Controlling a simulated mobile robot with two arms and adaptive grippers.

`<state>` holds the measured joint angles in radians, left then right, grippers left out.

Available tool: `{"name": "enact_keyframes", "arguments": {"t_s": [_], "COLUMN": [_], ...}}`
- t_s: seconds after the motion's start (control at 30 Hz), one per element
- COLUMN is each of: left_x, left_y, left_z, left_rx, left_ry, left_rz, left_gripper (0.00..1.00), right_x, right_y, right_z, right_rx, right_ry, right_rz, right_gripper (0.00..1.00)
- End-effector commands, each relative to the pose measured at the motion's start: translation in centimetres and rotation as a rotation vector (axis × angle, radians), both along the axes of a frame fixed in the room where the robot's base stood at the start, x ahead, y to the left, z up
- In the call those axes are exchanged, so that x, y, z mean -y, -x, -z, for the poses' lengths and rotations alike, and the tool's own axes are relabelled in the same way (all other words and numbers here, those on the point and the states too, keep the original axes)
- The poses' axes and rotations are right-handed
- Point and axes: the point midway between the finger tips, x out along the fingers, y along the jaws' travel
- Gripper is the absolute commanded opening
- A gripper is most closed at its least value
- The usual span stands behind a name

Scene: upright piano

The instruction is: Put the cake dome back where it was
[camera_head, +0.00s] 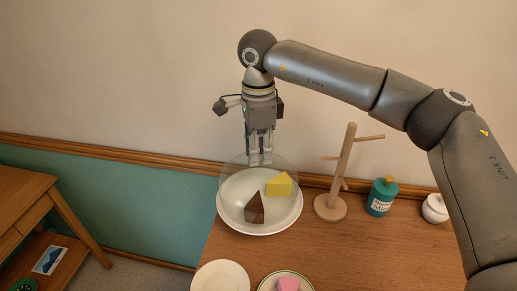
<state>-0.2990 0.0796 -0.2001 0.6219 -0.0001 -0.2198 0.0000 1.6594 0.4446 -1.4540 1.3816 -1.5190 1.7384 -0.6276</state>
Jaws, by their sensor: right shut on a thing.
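A clear cake dome (233,174) shows faintly around and above a white plate (230,223) on the wooden table. A brown cake slice (255,208) and a yellow wedge (279,184) lie on that plate. My right gripper (259,161) points down at the top of the dome, above the back of the plate, and is shut on it. The dome's lower edge is hard to make out, so I cannot tell whether it touches the plate. My left gripper is not in view.
An empty white plate (220,277) and a plate with a pink piece (287,284) are in front. A wooden side table (22,195) stands at left.

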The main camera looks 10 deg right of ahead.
Motion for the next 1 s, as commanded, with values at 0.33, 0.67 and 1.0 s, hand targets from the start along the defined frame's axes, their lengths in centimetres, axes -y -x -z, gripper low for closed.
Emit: {"name": "enact_keyframes", "arguments": {"t_s": [0.33, 0.67, 1.0], "left_x": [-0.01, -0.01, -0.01], "left_y": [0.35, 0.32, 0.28], "left_z": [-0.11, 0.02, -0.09], "left_rx": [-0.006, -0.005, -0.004], "left_ry": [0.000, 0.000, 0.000], "left_rz": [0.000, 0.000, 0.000], "left_gripper": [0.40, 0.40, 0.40], "right_x": [-0.01, 0.01, -0.01], "right_y": [0.00, 0.03, -0.02], "right_z": [0.81, 1.04, 0.44], "right_rx": [0.004, 0.002, 0.004], "right_ry": [-0.002, -0.001, -0.002], "right_rz": [0.001, 0.001, 0.001], "right_gripper": [0.00, 0.45, 0.45]}}
